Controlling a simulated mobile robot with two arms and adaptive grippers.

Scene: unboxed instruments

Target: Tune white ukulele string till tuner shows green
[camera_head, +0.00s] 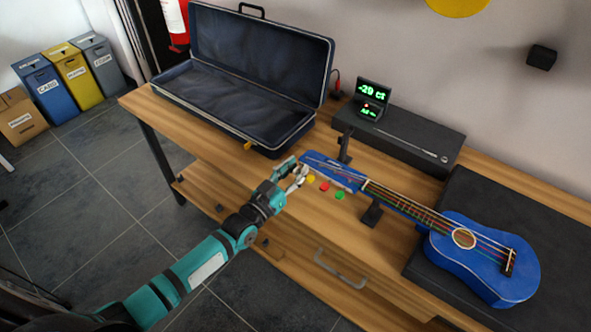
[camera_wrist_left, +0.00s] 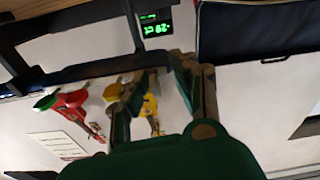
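A blue ukulele (camera_head: 481,261) lies on the workbench, its neck pointing left and its headstock (camera_head: 338,172) held near a dark stand. Yellow (camera_head: 310,179), red (camera_head: 324,187) and green (camera_head: 339,195) tuning pegs stick out along the headstock's near edge. The tuner (camera_head: 373,93) reads "-29 ct" in green with a small red light; its lower line is unclear. My left gripper (camera_head: 294,173) is at the headstock's left end, beside the yellow peg, with a pale piece, seemingly the white peg, at its fingers. In the left wrist view its fingers (camera_wrist_left: 160,85) stand apart. Contact is unclear.
An open dark case (camera_head: 240,119) stands behind my left gripper. A black box (camera_head: 401,137) lies behind the ukulele. The ukulele's body rests over a black mat or case (camera_head: 432,235). Bins (camera_head: 48,85) stand on the floor at left.

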